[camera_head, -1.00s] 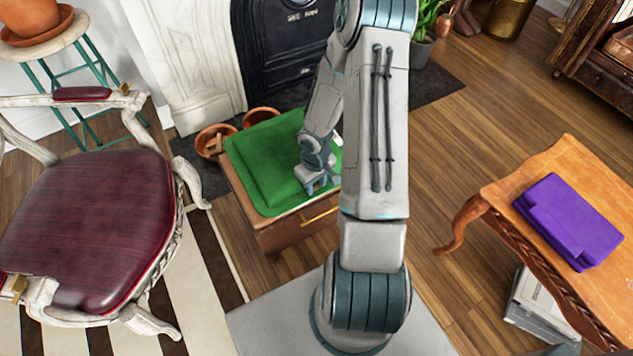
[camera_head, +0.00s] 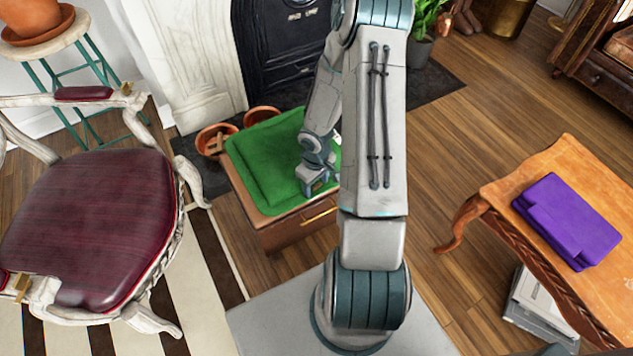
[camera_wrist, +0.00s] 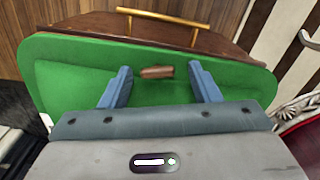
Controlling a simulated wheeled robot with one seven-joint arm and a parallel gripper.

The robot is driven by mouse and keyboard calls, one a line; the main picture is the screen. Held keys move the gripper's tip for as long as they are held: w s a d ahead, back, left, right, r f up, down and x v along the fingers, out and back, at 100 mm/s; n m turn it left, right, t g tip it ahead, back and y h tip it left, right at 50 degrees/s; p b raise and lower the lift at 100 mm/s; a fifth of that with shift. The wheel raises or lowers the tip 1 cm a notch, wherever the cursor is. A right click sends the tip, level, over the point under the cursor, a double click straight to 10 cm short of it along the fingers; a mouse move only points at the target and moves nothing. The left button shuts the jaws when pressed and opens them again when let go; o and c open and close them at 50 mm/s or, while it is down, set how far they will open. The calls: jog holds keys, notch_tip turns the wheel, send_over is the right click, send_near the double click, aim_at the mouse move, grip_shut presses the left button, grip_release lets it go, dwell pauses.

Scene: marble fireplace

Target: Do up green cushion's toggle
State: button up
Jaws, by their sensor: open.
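The green cushion (camera_head: 262,172) lies flat on a small wooden cabinet (camera_head: 283,236) in front of the fireplace. It also fills the middle of the wrist view (camera_wrist: 75,85). A short brown wooden toggle (camera_wrist: 156,72) lies on the cushion near the edge on the handle side of the cabinet. My gripper (camera_head: 318,185) is over the cushion. In the wrist view my gripper (camera_wrist: 160,85) is open, with one blue finger on each side of the toggle and apart from it. In the head view the toggle is hidden. I cannot make out a loop.
The cabinet has a brass handle (camera_wrist: 163,17). A dark red chair (camera_head: 95,225) stands at left, and terracotta pots (camera_head: 215,138) stand behind the cabinet. A wooden table (camera_head: 500,190) with a folded purple item (camera_head: 567,222) is at right. Wooden floor between is clear.

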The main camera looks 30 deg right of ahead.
aim_at(316, 186)
notch_tip(316, 186, up, 14)
jog(key=p, duration=1.1)
jog(key=shift+f, duration=0.2)
